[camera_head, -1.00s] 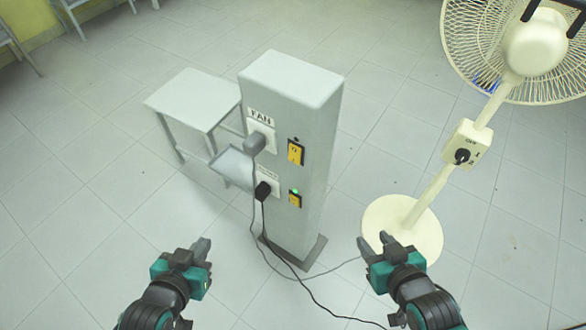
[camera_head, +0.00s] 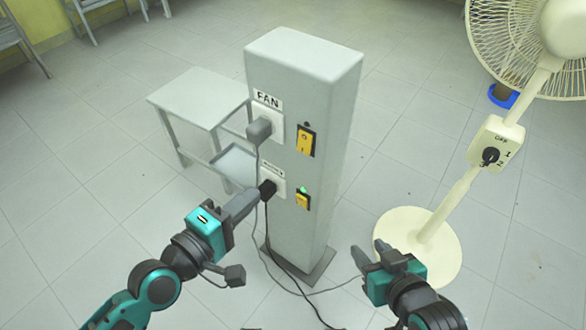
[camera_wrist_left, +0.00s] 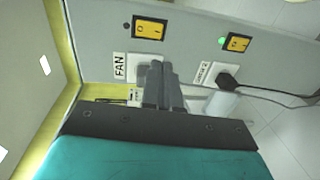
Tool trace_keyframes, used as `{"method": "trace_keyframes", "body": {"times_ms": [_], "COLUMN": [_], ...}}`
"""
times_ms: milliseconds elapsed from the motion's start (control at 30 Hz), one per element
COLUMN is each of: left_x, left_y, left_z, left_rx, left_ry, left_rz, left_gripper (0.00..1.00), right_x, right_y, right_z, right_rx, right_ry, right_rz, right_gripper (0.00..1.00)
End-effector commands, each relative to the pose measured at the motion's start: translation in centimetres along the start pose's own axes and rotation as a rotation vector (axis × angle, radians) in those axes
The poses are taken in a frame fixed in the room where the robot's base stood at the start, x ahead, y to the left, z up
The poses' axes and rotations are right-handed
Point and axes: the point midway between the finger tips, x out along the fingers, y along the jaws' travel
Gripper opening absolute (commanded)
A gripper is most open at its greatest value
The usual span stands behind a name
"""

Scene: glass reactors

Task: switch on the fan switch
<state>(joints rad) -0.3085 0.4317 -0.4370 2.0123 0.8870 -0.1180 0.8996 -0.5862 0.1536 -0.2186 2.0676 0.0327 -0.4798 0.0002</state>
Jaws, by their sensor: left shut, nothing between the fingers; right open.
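The fan switch (camera_head: 306,140) is a yellow rocker in a black frame on the right face of the grey pillar (camera_head: 322,95), near the FAN label (camera_head: 266,100). No lit lamp is visible by it. It also shows in the left wrist view (camera_wrist_left: 150,28), beyond my fingertips and apart from them. My left gripper (camera_head: 256,194) is shut and empty, in front of the pillar's lower socket in the head view. In the left wrist view its closed fingers (camera_wrist_left: 156,68) point towards the pillar by the FAN label. My right gripper (camera_head: 368,256) is open and empty, right of the pillar's foot.
A lower yellow switch (camera_head: 302,200) has a green light. A grey plug (camera_head: 259,130) and a black plug (camera_head: 268,188) sit in sockets; cables hang to the floor. A white standing fan (camera_head: 490,145) is on the right, a small table (camera_head: 198,95) behind left.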

Motion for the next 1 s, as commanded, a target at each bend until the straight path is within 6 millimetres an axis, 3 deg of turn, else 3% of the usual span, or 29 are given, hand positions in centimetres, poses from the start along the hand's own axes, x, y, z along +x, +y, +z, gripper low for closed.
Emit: {"method": "trace_keyframes", "body": {"times_ms": [467,1000], "left_x": [1.0,11.5], "left_y": [0.1,0.1], "left_z": [0.0,0.1], "left_rx": [-0.015,-0.014], "left_ry": [-0.001,-0.002], "left_rz": [0.005,0.005], "left_gripper": [0.00,0.00], "right_x": [-0.1,0.7], "right_y": [0.1,0.1], "right_z": [0.0,1.5], "right_rx": [-0.002,0.008], "right_ry": [0.001,-0.002], "right_rz": [0.001,0.003], "right_gripper": [0.43,0.43]}}
